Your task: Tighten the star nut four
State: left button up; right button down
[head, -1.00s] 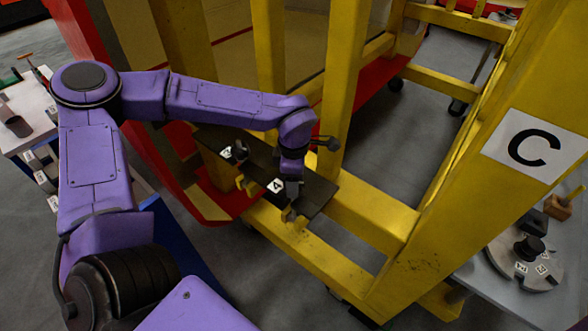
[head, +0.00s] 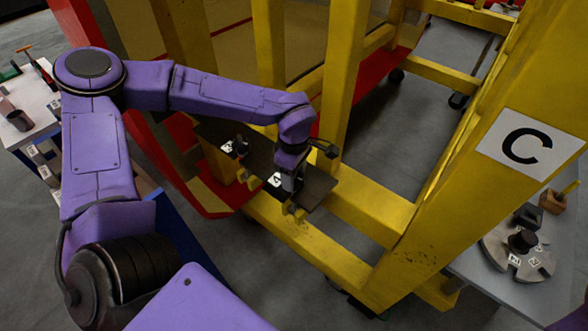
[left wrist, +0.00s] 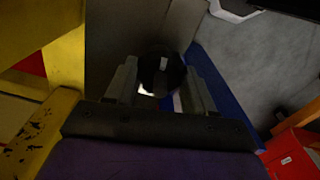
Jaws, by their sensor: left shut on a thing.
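Star nut four is a dark round knob (left wrist: 161,72) between my two fingers in the left wrist view. In the head view my gripper mostly hides it, beside the white label "4" (head: 277,180) on a dark plate (head: 318,187). My left gripper (head: 291,188) points down at the plate and is shut on the star nut; it also shows in the left wrist view (left wrist: 161,88). Another dark knob (head: 241,145) stands farther left on the plate by its own label. My right gripper is not in view.
A yellow frame with a post marked "C" (head: 527,146) rises close on the right. Yellow beams (head: 372,215) surround the plate. A grey table (head: 490,285) at right holds a round disc (head: 515,260) with labels. A white table (head: 30,105) stands at left.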

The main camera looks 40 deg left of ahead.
pick_arm(q)
jog(key=shift+w+r, duration=0.1)
jog(key=o, duration=1.1)
jog(key=shift+c, duration=0.2)
notch_tip(320, 180, up, 10)
jog(key=shift+r+b, duration=0.25)
jog(key=shift+b, duration=0.9)
